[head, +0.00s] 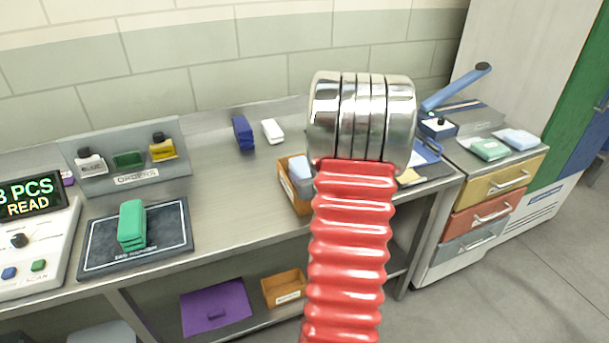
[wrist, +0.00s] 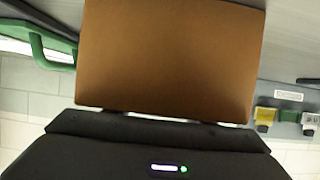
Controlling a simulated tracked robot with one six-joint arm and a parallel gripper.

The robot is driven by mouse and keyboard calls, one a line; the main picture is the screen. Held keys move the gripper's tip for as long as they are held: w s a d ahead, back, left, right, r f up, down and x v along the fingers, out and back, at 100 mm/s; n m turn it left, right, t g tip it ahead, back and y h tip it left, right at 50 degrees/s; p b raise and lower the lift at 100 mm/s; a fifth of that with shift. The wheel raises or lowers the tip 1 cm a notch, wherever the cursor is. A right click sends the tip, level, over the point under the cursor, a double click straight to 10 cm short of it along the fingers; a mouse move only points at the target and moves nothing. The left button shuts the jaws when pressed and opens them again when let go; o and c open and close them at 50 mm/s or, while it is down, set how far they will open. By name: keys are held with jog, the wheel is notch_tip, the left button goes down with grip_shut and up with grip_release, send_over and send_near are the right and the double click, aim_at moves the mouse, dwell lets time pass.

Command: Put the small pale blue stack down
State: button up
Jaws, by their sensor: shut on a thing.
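My gripper (wrist: 158,124) shows in the wrist view as a dark body along the bottom with a small lit strip. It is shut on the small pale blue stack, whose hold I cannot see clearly. A flat copper-brown face (wrist: 172,58) fills the middle of that view just beyond the dark body. In the head view my red and chrome arm hides the gripper. A pale blue piece (head: 299,167) shows at the arm's left edge, over an orange-brown box (head: 298,202); whether it is inside or above it I cannot tell.
A green stack (head: 131,225) stands on a dark scale mat (head: 92,258). An order rack (head: 178,186) holds bottles behind it. Blue (head: 243,132) and white (head: 272,131) pieces stand at the back. Green (head: 490,149) and pale blue (head: 517,139) packs lie on the drawer cabinet. The bench's middle is bare.

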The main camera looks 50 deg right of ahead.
jog(key=shift+f, duration=0.25)
jog(key=o, duration=0.7)
jog(key=shift+o, duration=0.9)
jog(key=shift+s+f, duration=0.1)
jog(key=shift+f, duration=0.05)
jog(key=shift+a, duration=0.1)
jog(key=shift+r, duration=0.5)
jog(key=v, duration=1.2)
jog(key=shift+r, duration=0.2)
